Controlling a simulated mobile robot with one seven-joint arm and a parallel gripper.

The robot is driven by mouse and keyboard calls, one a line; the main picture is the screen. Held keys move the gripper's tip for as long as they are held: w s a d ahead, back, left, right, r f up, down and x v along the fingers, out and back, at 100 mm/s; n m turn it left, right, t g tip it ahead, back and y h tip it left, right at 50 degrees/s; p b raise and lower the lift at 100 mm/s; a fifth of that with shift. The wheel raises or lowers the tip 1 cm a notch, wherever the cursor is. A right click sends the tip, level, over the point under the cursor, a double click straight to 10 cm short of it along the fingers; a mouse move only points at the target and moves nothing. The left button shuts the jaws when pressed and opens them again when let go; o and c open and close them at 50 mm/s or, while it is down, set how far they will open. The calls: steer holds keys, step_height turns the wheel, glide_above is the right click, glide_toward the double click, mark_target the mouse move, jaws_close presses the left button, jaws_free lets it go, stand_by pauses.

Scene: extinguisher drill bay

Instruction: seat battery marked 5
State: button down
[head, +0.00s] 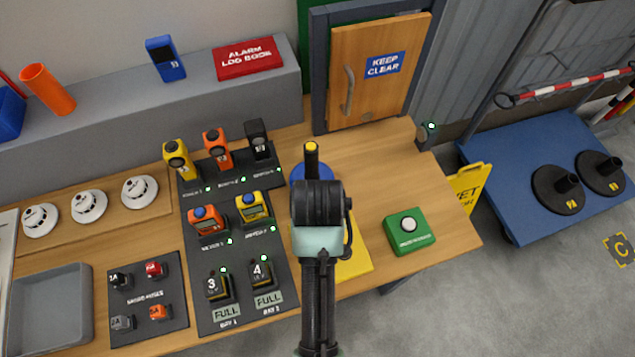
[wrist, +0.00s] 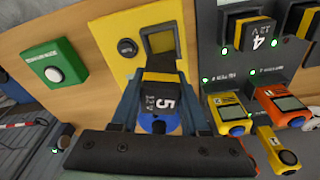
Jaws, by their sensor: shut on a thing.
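The battery marked 5 (wrist: 160,92), a dark block with "12V" on it, sits between the blue-grey fingers of my gripper (wrist: 160,108) in the wrist view. My gripper is shut on it. Its dark far end overlaps the near edge of a square recess with a yellow-olive inside (wrist: 160,41), in a yellow plate (wrist: 138,60). Touching or apart, I cannot tell. In the head view my arm hides the battery and most of the yellow plate (head: 352,262). Batteries marked 3 (head: 216,286) and 4 (head: 261,273) sit in bays labelled FULL.
A green box with a white button (head: 409,232) stands right of the yellow plate. A blue disc (head: 298,174) lies behind the plate, near a dark upright with a yellow top (head: 311,158). Yellow and orange devices (head: 207,219) stand left. The bench's right end is mostly clear.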

steer(key=shift+s+r+n+p, duration=0.15)
steer(key=shift+r+n+p, duration=0.45)
steer(key=shift+p, duration=1.2)
steer(key=shift+s+r+n+p, duration=0.1)
steer(key=shift+r+n+p, duration=0.2)
steer(key=shift+r+p, duration=1)
steer(key=p, duration=0.4)
steer(key=shift+s+f+n, duration=0.25)
steer(key=shift+n, duration=0.15)
steer(key=shift+s+n+p, duration=0.3)
steer(key=shift+n+p, duration=0.1)
steer(key=shift+p, duration=0.85)
steer(key=shift+f, duration=0.1)
step_height(320, 180, down, 6)
steer(key=b, duration=0.5)
steer(key=shift+r+b, duration=0.25)
steer(key=shift+b, duration=0.05)
steer(key=shift+p, duration=0.75)
steer(key=shift+f+b, duration=0.6)
steer(key=shift+f, duration=0.3)
steer(key=shift+s, duration=0.1)
